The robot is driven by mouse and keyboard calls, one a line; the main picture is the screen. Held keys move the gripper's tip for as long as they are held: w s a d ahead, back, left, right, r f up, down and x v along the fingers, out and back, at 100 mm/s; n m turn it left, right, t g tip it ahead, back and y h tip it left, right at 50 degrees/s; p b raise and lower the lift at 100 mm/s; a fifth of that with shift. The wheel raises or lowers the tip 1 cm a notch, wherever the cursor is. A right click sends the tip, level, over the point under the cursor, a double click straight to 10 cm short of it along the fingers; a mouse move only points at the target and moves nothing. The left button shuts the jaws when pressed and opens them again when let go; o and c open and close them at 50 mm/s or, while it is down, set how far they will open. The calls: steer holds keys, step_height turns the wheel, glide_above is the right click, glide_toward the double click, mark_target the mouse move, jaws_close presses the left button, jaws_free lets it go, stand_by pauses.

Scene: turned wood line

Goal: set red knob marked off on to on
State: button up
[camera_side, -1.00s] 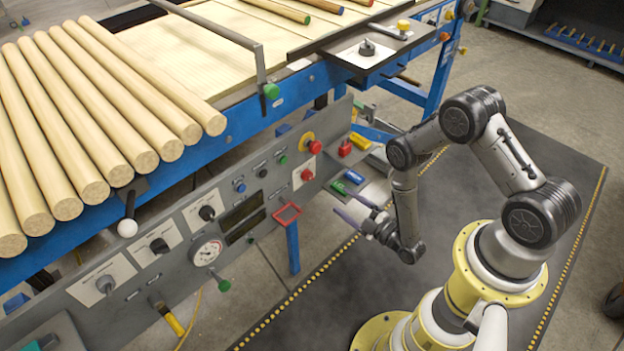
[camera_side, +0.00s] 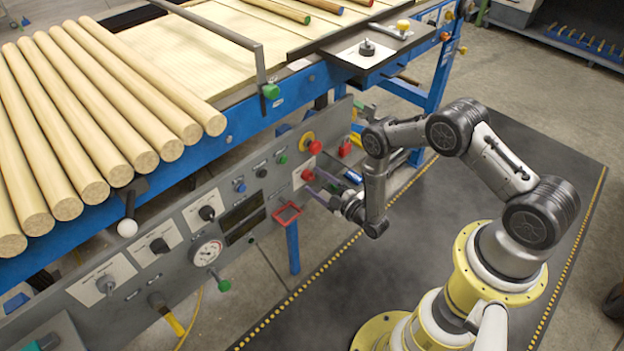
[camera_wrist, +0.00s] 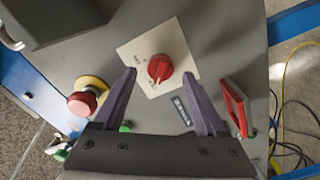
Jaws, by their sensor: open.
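The red knob (camera_wrist: 160,67) sits on a square white plate (camera_wrist: 140,52) on the grey panel. A pale mark shows at the knob's lower edge; the plate's small lettering is too blurred to read. In the side view the knob (camera_side: 308,174) is on its white plate near the panel's right end. My gripper (camera_wrist: 158,73) is open, with one purple finger left of the knob and one right of it in the wrist view. In the side view my gripper (camera_side: 312,179) has its fingertips close to the knob; I cannot tell whether they touch it.
A red mushroom button on a yellow base (camera_wrist: 84,98) stands left of the plate in the wrist view. A red-framed bracket (camera_wrist: 235,106) juts out at right. A red padlock (camera_side: 345,148) is beyond my gripper. Open floor lies in front of the panel.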

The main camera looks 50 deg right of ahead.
steer(key=shift+w, duration=1.1)
jaws_close()
